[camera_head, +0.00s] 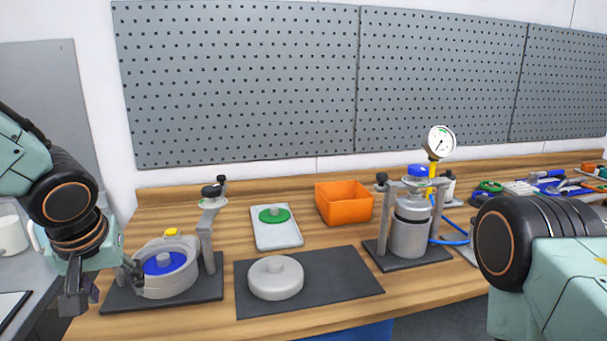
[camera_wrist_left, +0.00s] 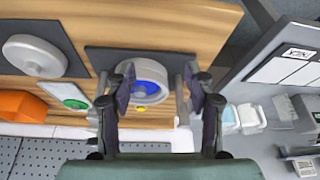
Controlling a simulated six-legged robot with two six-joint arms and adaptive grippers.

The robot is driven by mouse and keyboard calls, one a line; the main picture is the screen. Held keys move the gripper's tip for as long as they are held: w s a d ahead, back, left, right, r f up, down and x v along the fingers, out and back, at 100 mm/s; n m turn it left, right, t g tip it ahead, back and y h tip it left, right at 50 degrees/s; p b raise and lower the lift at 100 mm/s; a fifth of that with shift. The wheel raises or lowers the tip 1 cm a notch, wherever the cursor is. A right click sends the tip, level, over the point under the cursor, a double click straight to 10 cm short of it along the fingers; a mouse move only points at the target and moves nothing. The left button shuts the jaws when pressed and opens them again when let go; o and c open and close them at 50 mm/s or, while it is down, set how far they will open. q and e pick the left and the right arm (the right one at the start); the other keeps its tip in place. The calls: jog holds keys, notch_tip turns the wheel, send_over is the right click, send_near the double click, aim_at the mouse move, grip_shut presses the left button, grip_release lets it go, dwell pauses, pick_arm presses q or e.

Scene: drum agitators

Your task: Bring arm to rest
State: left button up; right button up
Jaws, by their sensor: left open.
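My left gripper (camera_head: 107,287) hangs at the left, in front of the left drum station. In the left wrist view its two fingers stand wide apart (camera_wrist_left: 158,88), with nothing between the pads. Beyond them is a grey round vessel with a blue disc (camera_head: 165,264), on a dark base plate (camera_head: 205,289) with upright clamp posts. The vessel also shows in the wrist view (camera_wrist_left: 150,90). I cannot tell the exact gap between fingers and vessel. My right arm comes in at the right edge; its gripper is out of view.
A grey round lid (camera_head: 275,280) lies on a dark mat (camera_head: 340,283). Behind it are a white tray (camera_head: 277,238) with a green knobbed disc and an orange bin (camera_head: 343,204). A second drum station (camera_head: 409,235) with a pressure gauge (camera_head: 440,141) stands right. Tools lie far right.

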pick_arm(q)
jog(key=s+d+f+m+g+h+b, duration=0.1)
jog(key=s+d+f, duration=0.2)
jog(key=f, duration=0.5)
jog(key=s+d+f+g+h, duration=0.1)
jog(key=s+d+f, duration=0.1)
jog(key=s+f, duration=0.35)
jog(key=s+d+f+m+g+h+b, duration=0.1)
jog(key=s+d+f, duration=0.15)
jog(key=f, duration=0.65)
jog(key=s+f+m+g+y+b, duration=0.1)
jog(key=s+f, duration=1.2)
jog(key=s, duration=0.4)
jog(key=shift+a+f+m, duration=0.25)
jog(key=shift+a+m, duration=0.15)
jog(key=shift+a, duration=0.05)
jog(key=shift+s, duration=0.15)
